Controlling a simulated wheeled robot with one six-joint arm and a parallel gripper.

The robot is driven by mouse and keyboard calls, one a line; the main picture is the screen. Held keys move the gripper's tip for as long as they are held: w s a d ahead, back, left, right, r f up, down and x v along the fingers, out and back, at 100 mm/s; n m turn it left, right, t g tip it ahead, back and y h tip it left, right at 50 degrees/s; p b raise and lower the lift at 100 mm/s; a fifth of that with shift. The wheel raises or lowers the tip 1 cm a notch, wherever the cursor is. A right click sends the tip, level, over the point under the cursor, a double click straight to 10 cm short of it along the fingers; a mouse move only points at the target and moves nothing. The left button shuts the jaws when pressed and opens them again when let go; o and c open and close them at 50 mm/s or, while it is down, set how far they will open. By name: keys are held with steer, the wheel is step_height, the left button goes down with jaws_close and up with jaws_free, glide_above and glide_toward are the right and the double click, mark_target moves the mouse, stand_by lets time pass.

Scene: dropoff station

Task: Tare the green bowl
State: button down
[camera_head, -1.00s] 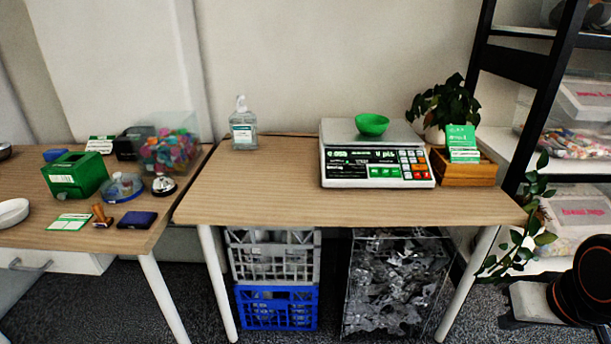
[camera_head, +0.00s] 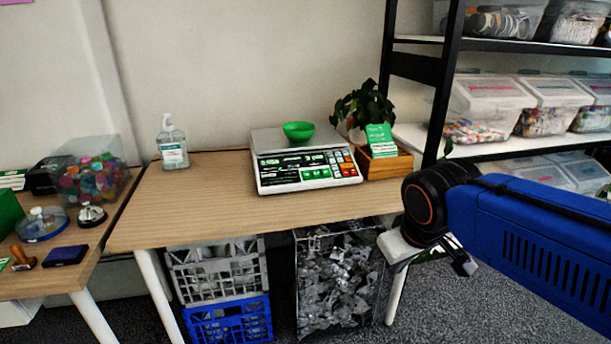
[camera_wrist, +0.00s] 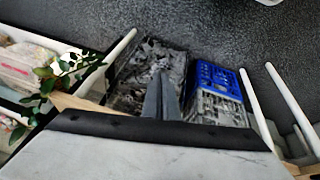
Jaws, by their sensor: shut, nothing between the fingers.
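The small green bowl (camera_head: 298,131) sits upright on the metal pan (camera_head: 272,137) of the white counting scale. The scale (camera_head: 305,187) has dark displays with figures too small to read, and a keypad of white, red and green keys at its front right. It stands near the back right of the wooden table. My gripper (camera_head: 465,264) is low at the table's right front corner, well apart from scale and bowl. In the wrist view its fingers (camera_wrist: 161,82) are together and empty, above the floor and crates. Neither bowl nor scale shows in the wrist view.
A plant and a wooden card box (camera_head: 385,162) stand right of the scale. A sanitizer bottle (camera_head: 172,143) stands at the back left. The table front (camera_head: 200,215) is clear. A black-framed shelf (camera_head: 440,95) rises at right. A blue crate (camera_head: 228,322) lies below.

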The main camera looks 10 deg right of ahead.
steer(key=w+r+n+t+h, duration=0.1)
steer(key=w+r+n+h, duration=0.2)
steer(key=w, duration=0.6)
steer(key=w+r+n+h, duration=0.2)
steer(key=w+r+n, duration=0.2)
steer(key=w, duration=0.6)
steer(key=w+a+r+n+t+h, duration=0.1)
steer(key=w+a+r+n+t, duration=0.1)
steer(key=w, duration=0.7)
steer(key=w+a+r+n+t+h, duration=0.1)
steer(key=w+a+r+n+t, duration=0.1)
steer(key=w+a, duration=0.5)
steer(key=shift+w+a+r+n, duration=0.3)
steer(key=shift+w+r+n, duration=0.4)
steer(key=shift+w+n, duration=0.25)
steer(key=shift+f, duration=0.1)
glide_toward(307, 174)
steer(key=shift+w+d+f, duration=0.15)
steer(key=shift+w+d, duration=0.85)
steer(key=shift+d, duration=0.2)
steer(key=shift+w+d+f, duration=0.15)
steer(key=shift+w+d, duration=0.9)
steer(key=shift+d, duration=0.1)
steer(key=shift+w+f, duration=0.2)
steer(key=shift+f, duration=0.2)
